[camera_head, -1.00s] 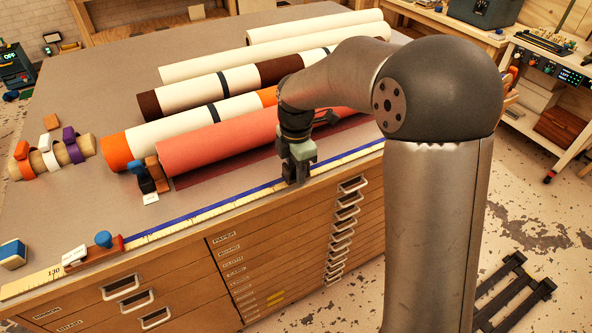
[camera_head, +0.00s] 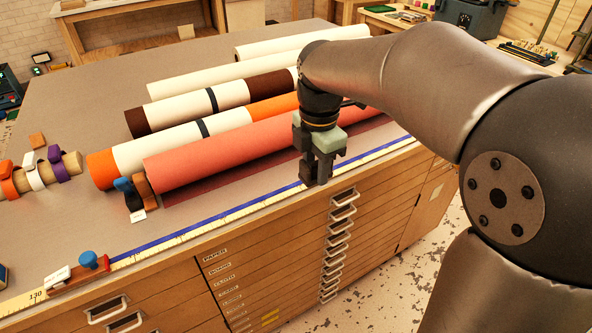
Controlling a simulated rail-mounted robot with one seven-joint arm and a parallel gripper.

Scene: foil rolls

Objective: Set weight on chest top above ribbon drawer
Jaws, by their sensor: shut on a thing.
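My gripper (camera_head: 318,178) points down at the front edge of the chest top (camera_head: 60,215), over the measuring strip and just left of the column of drawer handles. Its jaws are shut on a small dark thing, apparently the weight, which the fingers mostly hide. I cannot tell whether it touches the top. Below are the stacked drawers (camera_head: 275,255) with small labels. The upper ones look like paper, board and cloth; the lower labels are too small to read, so I cannot pick out the ribbon drawer.
A coral roll (camera_head: 225,150) lies close behind my gripper, with striped and cream rolls beyond. A blue-knobbed block (camera_head: 126,190) stands at its left end. Another blue-knobbed piece (camera_head: 88,262) lies on the strip at front left. The strip (camera_head: 225,215) between is clear.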

